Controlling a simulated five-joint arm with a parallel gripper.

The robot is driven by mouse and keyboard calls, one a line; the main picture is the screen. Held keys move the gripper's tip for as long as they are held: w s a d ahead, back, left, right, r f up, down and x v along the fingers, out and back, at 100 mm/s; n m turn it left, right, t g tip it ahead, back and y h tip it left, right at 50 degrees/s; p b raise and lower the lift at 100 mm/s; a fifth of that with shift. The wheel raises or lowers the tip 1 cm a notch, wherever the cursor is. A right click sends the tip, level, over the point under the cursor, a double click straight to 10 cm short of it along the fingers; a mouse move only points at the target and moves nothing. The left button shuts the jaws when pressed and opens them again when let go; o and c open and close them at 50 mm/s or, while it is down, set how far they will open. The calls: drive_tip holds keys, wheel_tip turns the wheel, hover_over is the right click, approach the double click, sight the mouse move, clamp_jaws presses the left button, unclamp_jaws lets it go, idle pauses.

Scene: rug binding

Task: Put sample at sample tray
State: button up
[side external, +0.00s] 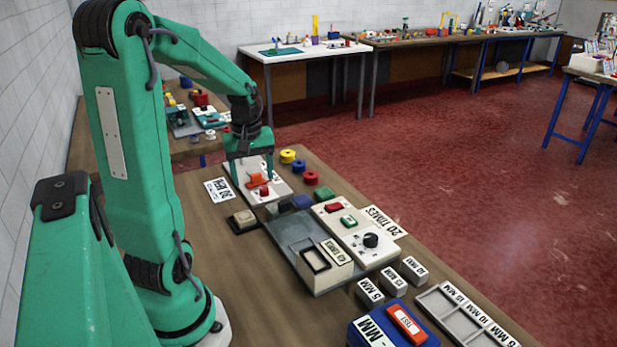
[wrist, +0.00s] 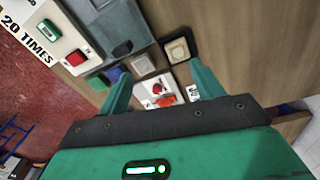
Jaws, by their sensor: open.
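My gripper (side external: 250,172) is open and points down over a white board (side external: 277,186) that carries an orange piece (side external: 257,180) and a red button (side external: 264,191). In the wrist view the fingers of my gripper (wrist: 160,80) are wide apart, with the orange piece (wrist: 166,101) between them in the picture; contact cannot be told. A small beige square block (side external: 243,217) on a darker base sits left of the grey plate; it also shows in the wrist view (wrist: 178,49). No label marks the sample. A grey compartment tray (side external: 436,305) lies at lower right; I cannot tell whether it is the sample tray.
A grey plate (side external: 291,236) carries a beige box (side external: 325,263). Beside it are a white panel with a black knob (side external: 371,240), blue and green blocks, and yellow and red rings. Labelled blocks (side external: 370,293) and a blue box (side external: 366,333) stand near the front.

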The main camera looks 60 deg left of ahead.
drive_tip(key=s+d+r+m+t, duration=0.1)
drive_tip(key=d+r+m+t, duration=0.1)
drive_tip(key=d+r+m, duration=0.2)
drive_tip(key=s+d+r+m+t, duration=0.1)
drive_tip(key=d+r+m+t, duration=0.2)
drive_tip(key=d+m, duration=0.8)
drive_tip(key=d+r, duration=0.2)
drive_tip(key=d, duration=0.6)
drive_tip(key=shift+s+d+m+h, duration=0.2)
drive_tip(key=shift+s+m+h, duration=0.05)
drive_tip(key=shift+m+h, duration=0.05)
